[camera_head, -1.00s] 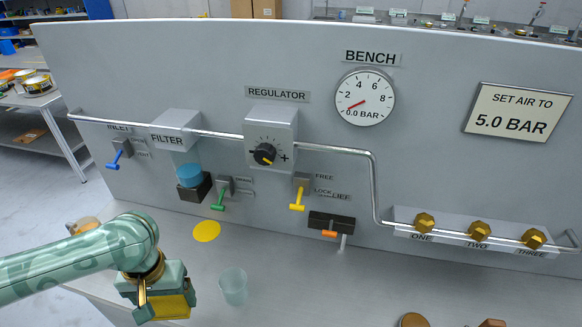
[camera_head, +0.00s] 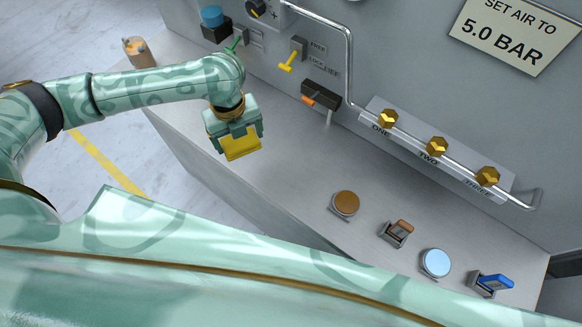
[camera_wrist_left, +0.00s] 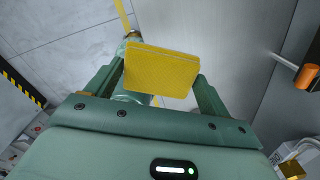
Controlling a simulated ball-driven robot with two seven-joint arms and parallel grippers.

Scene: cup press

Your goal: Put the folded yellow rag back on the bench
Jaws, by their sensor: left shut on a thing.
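The folded yellow rag (camera_head: 241,147) is a flat, roughly square pad. My left gripper (camera_head: 236,132) is shut on it and holds it over the left part of the grey bench top (camera_head: 275,160) in the head view. In the left wrist view the rag (camera_wrist_left: 161,70) lies across the space between the two green fingers (camera_wrist_left: 157,85), its broad face toward the camera. I cannot tell whether its lower edge touches the bench. My right gripper is in neither view.
An orange-tipped lever (camera_head: 308,100) juts from the panel behind the rag. Brown (camera_head: 346,201) and light blue (camera_head: 436,262) round pads stand toward the right front, beside a brown switch (camera_head: 400,228) and a blue switch (camera_head: 495,281). The bench middle is clear.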

